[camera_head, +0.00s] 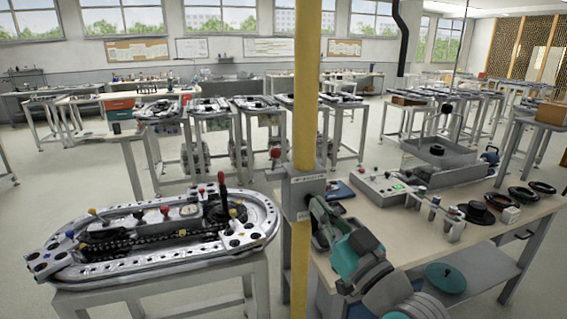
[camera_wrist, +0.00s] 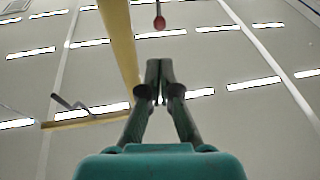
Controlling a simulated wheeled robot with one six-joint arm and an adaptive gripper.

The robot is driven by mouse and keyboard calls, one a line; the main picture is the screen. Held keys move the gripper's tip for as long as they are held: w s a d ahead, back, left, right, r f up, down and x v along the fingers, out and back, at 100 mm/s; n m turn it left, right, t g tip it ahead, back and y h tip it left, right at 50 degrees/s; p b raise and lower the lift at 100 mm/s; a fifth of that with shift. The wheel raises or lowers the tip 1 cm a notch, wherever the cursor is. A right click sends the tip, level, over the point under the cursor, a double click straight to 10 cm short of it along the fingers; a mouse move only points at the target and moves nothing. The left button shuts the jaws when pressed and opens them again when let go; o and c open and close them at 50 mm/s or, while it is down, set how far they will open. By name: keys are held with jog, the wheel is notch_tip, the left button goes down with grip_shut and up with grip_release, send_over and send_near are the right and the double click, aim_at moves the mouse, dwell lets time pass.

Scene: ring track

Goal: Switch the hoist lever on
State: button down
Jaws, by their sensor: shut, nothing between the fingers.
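The hoist lever shows as a red ball knob (camera_head: 276,153) on the left side of a grey switch box (camera_head: 305,192) on a yellow post (camera_head: 306,90). In the wrist view a red knob (camera_wrist: 159,22) on a thin rod hangs into the top of the picture, beyond my fingertips and apart from them. My gripper (camera_wrist: 160,68) is shut and empty, with its fingers pointing toward that knob. In the head view its teal body is close to the right of the switch box; the fingertips are hard to make out there.
The yellow post also crosses the wrist view (camera_wrist: 119,45), left of my fingers. A bench (camera_head: 400,235) with a control box (camera_head: 390,188) and black rings (camera_head: 520,194) stands right. An oval track unit (camera_head: 150,235) stands on a table at left.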

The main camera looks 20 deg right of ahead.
aim_at(278, 155)
dwell(0.3)
jog(key=x, duration=1.4)
jog(key=shift+a+r, duration=0.1)
jog(key=shift+w+r, duration=0.1)
jog(key=shift+r, duration=0.05)
